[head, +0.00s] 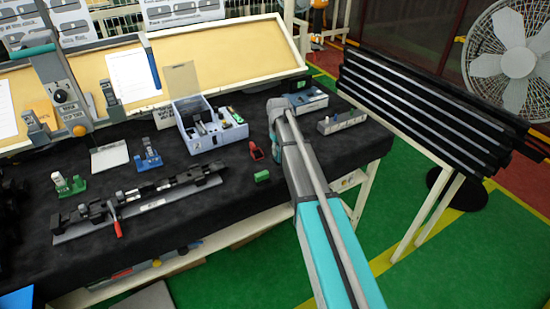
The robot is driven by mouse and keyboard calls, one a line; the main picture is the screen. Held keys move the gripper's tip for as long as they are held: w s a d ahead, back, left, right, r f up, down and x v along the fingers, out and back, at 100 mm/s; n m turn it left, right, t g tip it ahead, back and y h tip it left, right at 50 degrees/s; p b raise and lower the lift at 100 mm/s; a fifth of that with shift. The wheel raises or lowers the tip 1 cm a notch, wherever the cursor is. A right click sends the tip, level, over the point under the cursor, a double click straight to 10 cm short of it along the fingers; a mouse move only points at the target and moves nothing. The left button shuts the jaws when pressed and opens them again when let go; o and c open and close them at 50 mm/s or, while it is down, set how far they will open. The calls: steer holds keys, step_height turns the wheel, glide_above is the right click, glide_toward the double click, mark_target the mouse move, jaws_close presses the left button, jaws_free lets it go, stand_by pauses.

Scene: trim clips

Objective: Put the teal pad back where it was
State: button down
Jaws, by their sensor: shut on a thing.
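My arm reaches from the bottom right up over the black-covered table (90,262) in the head view. Its far end is at the back right of the table, near a pale blue box (310,100). I cannot see my gripper or its fingers, as the arm hides that area. I cannot make out a teal pad for certain. A small green block (262,176) lies on the cloth just left of my arm. A teal strip (34,51) tops a grey fixture at the far left.
A pale blue organiser box (210,128) with small parts stands mid-table. A long clamp rail (140,204) with a red handle lies at the front. A red clip (256,151) and a grey block (342,121) flank my arm. A rack of black bars (430,105) stands to the right.

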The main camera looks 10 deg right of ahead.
mark_target(278, 157)
steer(key=shift+w+f, duration=0.3)
steer(key=shift+f, duration=0.15)
steer(key=shift+f+b, duration=1.4)
steer(key=shift+b, duration=0.3)
steer(key=shift+f, duration=0.15)
steer(key=c, duration=0.6)
jaws_free()
step_height(278, 157, up, 12)
steer(key=p, duration=1.2)
steer(key=shift+r, duration=0.2)
